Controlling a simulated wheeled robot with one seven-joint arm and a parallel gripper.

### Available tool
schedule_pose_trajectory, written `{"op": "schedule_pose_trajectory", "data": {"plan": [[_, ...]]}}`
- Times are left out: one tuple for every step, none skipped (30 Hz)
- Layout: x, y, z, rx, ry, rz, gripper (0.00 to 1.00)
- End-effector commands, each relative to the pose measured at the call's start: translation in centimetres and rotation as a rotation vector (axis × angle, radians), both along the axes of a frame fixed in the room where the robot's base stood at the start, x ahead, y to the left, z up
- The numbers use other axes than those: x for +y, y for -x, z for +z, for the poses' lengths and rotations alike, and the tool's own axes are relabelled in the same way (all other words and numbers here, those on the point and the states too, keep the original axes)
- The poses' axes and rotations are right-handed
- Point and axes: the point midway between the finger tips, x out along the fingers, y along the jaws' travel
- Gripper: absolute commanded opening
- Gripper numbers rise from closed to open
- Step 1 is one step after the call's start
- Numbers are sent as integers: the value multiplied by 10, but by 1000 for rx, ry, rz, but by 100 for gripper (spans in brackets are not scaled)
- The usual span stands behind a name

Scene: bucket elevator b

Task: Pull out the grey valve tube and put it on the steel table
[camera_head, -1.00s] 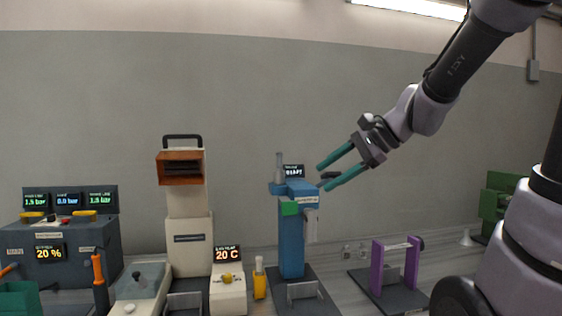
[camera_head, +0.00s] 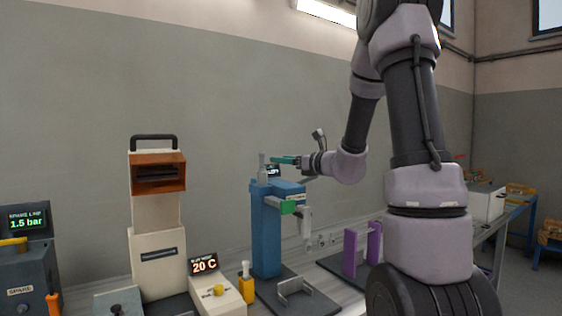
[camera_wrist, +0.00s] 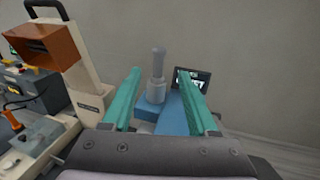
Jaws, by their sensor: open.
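A grey upright tube (camera_head: 262,162), likely the valve tube, stands in a blue holder on top of the blue machine (camera_head: 266,235). It also shows in the wrist view as a grey cylinder with a wider lower part (camera_wrist: 158,65). My gripper (camera_head: 282,160), with teal fingers, is open and level with the tube, just right of it in the head view. In the wrist view the tube appears between the fingers, ahead of them, and no contact shows.
A tall cream machine with an orange hood (camera_head: 158,172) stands left of the blue machine. A purple stand (camera_head: 355,248) is to its right. A white box (camera_head: 486,203) stands on the right-hand table.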

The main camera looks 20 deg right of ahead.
Motion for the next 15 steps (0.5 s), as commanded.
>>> {"op": "schedule_pose_trajectory", "data": {"plan": [[5,-5,0,0,1,4,59],[8,-9,0,0,2,5,59],[12,-14,0,0,1,6,59],[15,-19,-1,0,1,6,59],[18,-24,-1,1,3,6,59],[22,-30,0,0,2,5,59],[25,-35,-1,1,3,6,59],[28,-39,-1,1,3,7,59],[32,-46,0,0,2,7,59],[35,-50,0,0,2,7,59],[38,-54,-1,1,3,6,59],[41,-59,-1,1,3,6,59],[44,-63,0,0,2,6,59],[46,-66,0,0,2,6,59],[48,-70,-1,1,3,5,59]]}}
